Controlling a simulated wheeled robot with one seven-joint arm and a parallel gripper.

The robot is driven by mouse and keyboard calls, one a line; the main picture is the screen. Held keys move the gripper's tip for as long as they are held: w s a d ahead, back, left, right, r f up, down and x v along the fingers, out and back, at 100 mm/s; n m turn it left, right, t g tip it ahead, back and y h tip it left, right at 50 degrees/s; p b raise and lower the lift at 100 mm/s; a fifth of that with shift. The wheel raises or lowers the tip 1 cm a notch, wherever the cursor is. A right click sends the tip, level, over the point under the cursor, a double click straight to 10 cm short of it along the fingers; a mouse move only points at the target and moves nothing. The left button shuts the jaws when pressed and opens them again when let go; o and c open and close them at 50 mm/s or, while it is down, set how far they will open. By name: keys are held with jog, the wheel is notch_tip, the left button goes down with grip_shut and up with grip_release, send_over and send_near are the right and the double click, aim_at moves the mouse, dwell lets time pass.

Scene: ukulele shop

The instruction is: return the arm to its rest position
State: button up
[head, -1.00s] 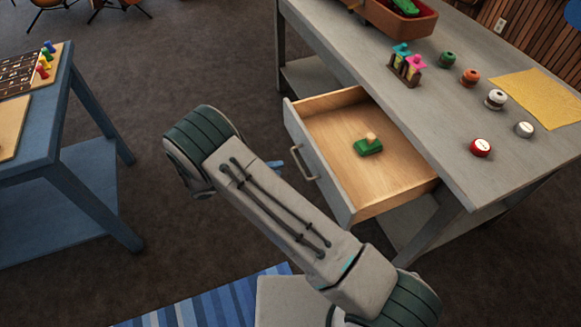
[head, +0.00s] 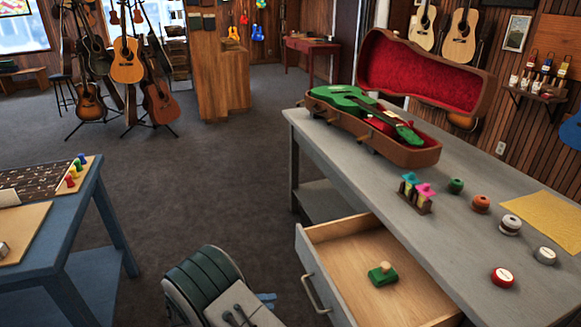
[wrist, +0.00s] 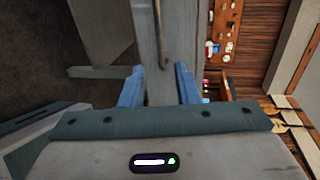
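My arm (head: 235,300) shows at the bottom of the head view, left of the open drawer. Most of my gripper is hidden behind it there; only a bit of blue shows beside the arm. In the wrist view my gripper (wrist: 160,88) has its two blue fingers apart, with nothing held between them. The grey drawer front (wrist: 148,30) with its metal handle (wrist: 160,35) lies beyond the fingers. The handle also shows in the head view (head: 317,293).
The drawer (head: 345,270) stands open under the grey workbench (head: 400,215), with a green wooden-knobbed block (head: 382,274) inside. A green ukulele (head: 365,108) lies in an open case (head: 420,150). A blue table (head: 100,225) stands left. Dark floor (head: 190,190) between is clear.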

jog(key=s+d+r+m+g+y+p, duration=0.25)
jog(key=d+r+m+g+y, duration=0.4)
jog(key=d+r+m, duration=1.05)
jog(key=s+d+r+m+t+y, duration=0.1)
jog(key=s+d+r+m+y, duration=0.1)
jog(key=s+r+m, duration=0.2)
jog(key=s+d+r+m+t+y+p, duration=0.1)
jog(key=s+d+r+m+y, duration=0.2)
jog(key=s+m, duration=0.3)
jog(key=s+d+r+m+t+y, duration=0.1)
jog(key=s+r+m, duration=0.4)
jog(key=m, duration=0.8)
jog(key=shift+d+y, duration=0.85)
jog(key=shift+y, duration=0.1)
jog(key=shift+r+t, duration=0.1)
jog(key=shift+t, duration=0.15)
